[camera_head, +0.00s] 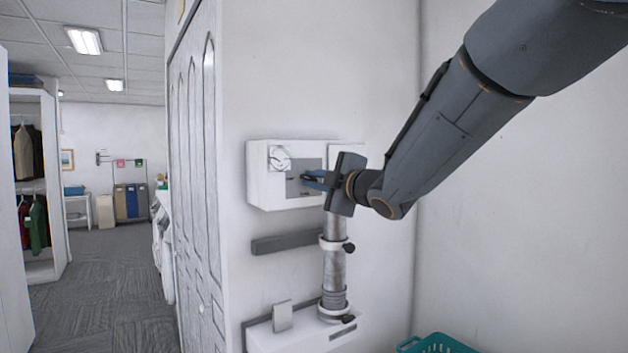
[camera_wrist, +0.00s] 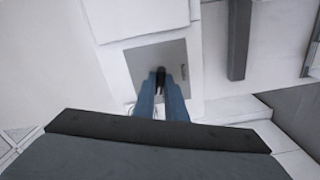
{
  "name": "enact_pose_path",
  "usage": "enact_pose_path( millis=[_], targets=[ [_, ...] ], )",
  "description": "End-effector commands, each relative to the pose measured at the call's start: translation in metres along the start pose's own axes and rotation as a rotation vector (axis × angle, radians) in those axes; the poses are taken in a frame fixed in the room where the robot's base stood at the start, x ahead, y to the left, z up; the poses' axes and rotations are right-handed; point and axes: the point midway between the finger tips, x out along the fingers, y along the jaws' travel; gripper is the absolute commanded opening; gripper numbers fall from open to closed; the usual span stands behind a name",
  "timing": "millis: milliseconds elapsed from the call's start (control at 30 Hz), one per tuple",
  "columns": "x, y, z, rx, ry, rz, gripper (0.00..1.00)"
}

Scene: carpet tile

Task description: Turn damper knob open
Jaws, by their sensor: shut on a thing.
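The damper knob (camera_wrist: 161,76) is a small dark piece on a grey square plate (camera_wrist: 153,60), which is set in the front of a white wall box (camera_head: 268,190). My gripper (camera_head: 308,180) reaches the plate from the right in the head view. In the wrist view its two blue fingers (camera_wrist: 160,92) are closed around the knob, one on each side. The fingers hide much of the knob, and its exact angle is hard to tell.
A grey bar (camera_head: 285,243) and a metal duct pipe (camera_head: 335,270) with dark clamp knobs are below the box. A white ledge (camera_head: 300,337) is lower down, and a teal basket (camera_head: 437,344) stands at the bottom right. Tall panelled doors (camera_head: 195,160) stand left.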

Motion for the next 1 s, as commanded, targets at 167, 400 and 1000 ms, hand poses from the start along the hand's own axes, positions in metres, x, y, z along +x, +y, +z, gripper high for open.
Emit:
enact_pose_path(
  millis=[167, 400, 1000],
  targets=[
    [-0.0002, 0.0001, -0.0002, 0.114, 0.000, -0.001, 0.00],
    [-0.0004, 0.0011, -0.0006, 0.332, 0.000, 0.000, 0.00],
    [-0.0006, 0.0006, -0.0004, 0.898, -0.002, -0.001, 0.00]
  ],
)
